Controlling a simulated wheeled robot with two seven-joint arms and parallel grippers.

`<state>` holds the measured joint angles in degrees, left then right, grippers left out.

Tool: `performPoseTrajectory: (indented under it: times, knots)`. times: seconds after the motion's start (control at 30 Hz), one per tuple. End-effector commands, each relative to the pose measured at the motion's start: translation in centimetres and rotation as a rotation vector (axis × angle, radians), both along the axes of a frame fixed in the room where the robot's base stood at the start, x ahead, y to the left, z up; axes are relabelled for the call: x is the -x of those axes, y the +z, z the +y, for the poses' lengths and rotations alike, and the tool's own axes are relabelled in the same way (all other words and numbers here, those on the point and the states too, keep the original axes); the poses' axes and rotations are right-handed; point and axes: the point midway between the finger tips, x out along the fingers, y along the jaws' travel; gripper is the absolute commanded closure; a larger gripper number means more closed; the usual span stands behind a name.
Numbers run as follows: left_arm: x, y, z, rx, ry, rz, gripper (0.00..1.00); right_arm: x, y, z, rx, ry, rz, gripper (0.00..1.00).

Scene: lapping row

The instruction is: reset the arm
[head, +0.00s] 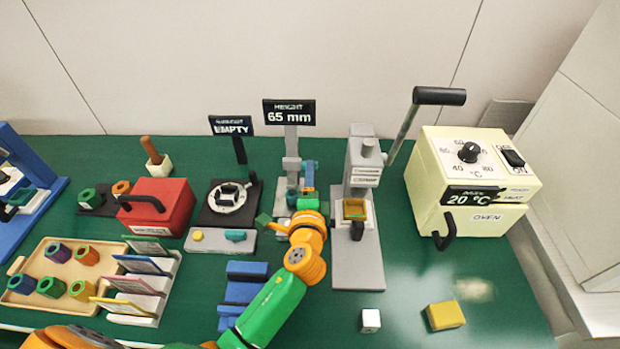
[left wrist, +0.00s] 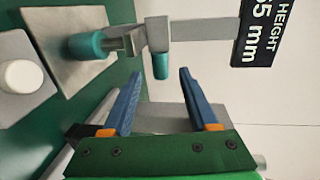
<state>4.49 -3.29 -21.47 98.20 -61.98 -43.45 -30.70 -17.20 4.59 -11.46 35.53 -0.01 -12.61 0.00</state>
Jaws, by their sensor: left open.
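My left arm, green and orange, comes up from the bottom of the head view. Its gripper (head: 298,182) is at the grey height gauge (head: 291,140), whose sign (head: 289,112) reads 65 mm. In the left wrist view the blue fingers (left wrist: 157,75) are spread apart with nothing gripped. A teal tip (left wrist: 160,66) on the gauge's grey arm (left wrist: 190,31) lies just beyond the gap between the fingertips. A teal round part (left wrist: 88,46) shows at the gauge's grey base (left wrist: 65,25). Whether the fingers touch the gauge cannot be told. My right gripper is not in view.
Right of the gripper stands a grey lever press (head: 357,265), then a cream oven (head: 475,185) reading 20 °C. To the left are a black turntable fixture (head: 247,205), a red box (head: 160,210) and a wooden tray (head: 90,258).

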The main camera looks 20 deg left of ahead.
Motion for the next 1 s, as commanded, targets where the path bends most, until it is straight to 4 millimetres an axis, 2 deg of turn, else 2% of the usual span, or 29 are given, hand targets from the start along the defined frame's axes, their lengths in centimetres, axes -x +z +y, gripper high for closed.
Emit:
performPoseTrajectory:
  times: [0.1,0.17,0.57,0.63,0.83,1.0]
  knots:
    - [1.6,0.2,-0.5,0.000,-0.001,0.000,0.41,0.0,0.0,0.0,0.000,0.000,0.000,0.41]
    - [1.9,0.3,-0.6,0.000,0.000,0.000,0.41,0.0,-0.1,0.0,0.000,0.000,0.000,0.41]
    - [1.9,0.4,-0.6,0.000,0.000,0.000,0.41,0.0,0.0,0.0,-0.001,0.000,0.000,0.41]
    - [1.9,1.3,-0.6,0.000,0.000,-0.001,0.41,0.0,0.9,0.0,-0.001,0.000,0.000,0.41]
    - [1.9,6.2,-0.6,0.000,0.000,-0.001,0.41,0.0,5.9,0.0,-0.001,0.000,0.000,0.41]
    - [1.9,8.4,-0.6,0.000,0.000,0.000,0.41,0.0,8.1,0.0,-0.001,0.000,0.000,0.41]
